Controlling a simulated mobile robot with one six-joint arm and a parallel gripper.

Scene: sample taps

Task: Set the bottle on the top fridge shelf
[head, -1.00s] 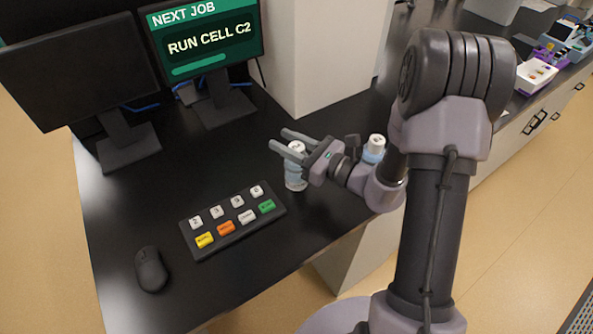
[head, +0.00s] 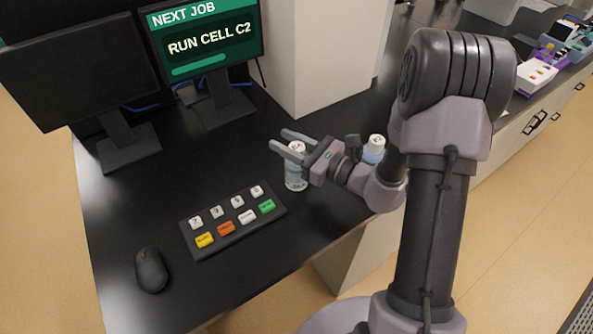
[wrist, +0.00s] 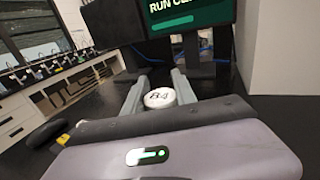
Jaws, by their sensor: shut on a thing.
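A clear bottle with a pale blue tint (head: 296,181) and a white cap stands upright on the black bench. My gripper (head: 280,140) reaches in from the right and is shut on this bottle, with a finger on each side below the cap. In the wrist view the cap (wrist: 160,98) shows a dark mark, perhaps "B4", between the two fingers of my gripper (wrist: 160,74). A second white-capped bottle (head: 375,149) stands behind my wrist, partly hidden by my arm. No fridge shelf can be made out.
A keypad (head: 233,220) with coloured keys and a mouse (head: 151,270) lie at the front left of the bench. Two monitors (head: 205,40) stand behind. A tall white cabinet (head: 320,55) rises behind the bottle. The bench between bottle and monitors is clear.

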